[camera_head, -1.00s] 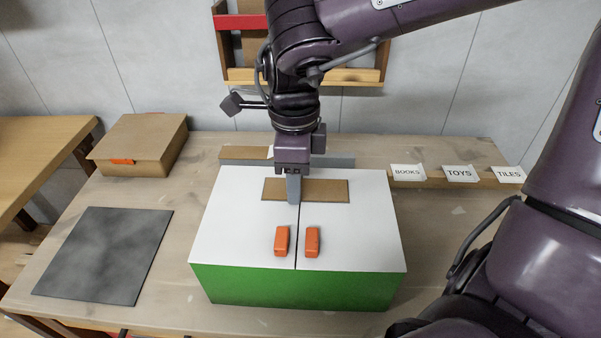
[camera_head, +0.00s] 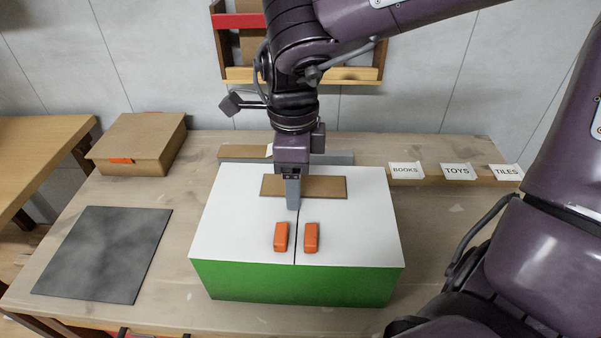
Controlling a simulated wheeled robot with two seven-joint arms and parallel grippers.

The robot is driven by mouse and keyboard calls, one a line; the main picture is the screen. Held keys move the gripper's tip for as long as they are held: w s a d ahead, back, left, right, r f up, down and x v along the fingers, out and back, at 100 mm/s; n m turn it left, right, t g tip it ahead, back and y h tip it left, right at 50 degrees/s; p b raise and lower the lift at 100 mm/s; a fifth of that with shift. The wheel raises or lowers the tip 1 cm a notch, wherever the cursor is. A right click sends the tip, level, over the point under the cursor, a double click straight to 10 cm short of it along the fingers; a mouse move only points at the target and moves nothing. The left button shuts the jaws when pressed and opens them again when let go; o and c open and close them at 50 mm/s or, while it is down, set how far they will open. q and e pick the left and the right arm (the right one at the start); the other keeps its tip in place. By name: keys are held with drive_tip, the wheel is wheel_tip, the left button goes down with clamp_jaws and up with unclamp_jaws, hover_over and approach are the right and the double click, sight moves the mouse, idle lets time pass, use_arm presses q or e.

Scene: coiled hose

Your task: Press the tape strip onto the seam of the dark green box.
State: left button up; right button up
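The green box (camera_head: 300,284) stands on the table with its white top flaps (camera_head: 238,225) shut. A dark seam runs front to back between the flaps. A brown tape strip (camera_head: 325,187) lies crosswise over the seam, towards the back of the top. My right gripper (camera_head: 293,205) points down at the strip's front edge, on the seam. Its grey fingers look together, with nothing seen between them. They hide part of the strip and seam, and I cannot tell whether the tip touches. My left gripper is not in view.
Two orange blocks (camera_head: 281,236) (camera_head: 311,237) sit on the top, either side of the seam. A brown box (camera_head: 140,140) and a dark mat (camera_head: 104,254) lie to the left. Labels (camera_head: 456,170) stand on a wooden rail at the back right.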

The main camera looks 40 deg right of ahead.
drive_tip(key=shift+w+a+f, duration=0.15)
drive_tip(key=shift+f, duration=0.25)
wheel_tip(320, 180, up, 8)
drive_tip(key=shift+p, duration=1)
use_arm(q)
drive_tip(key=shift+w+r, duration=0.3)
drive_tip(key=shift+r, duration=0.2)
use_arm(e)
drive_tip(key=shift+d+r, duration=0.2)
drive_tip(key=shift+r, duration=0.05)
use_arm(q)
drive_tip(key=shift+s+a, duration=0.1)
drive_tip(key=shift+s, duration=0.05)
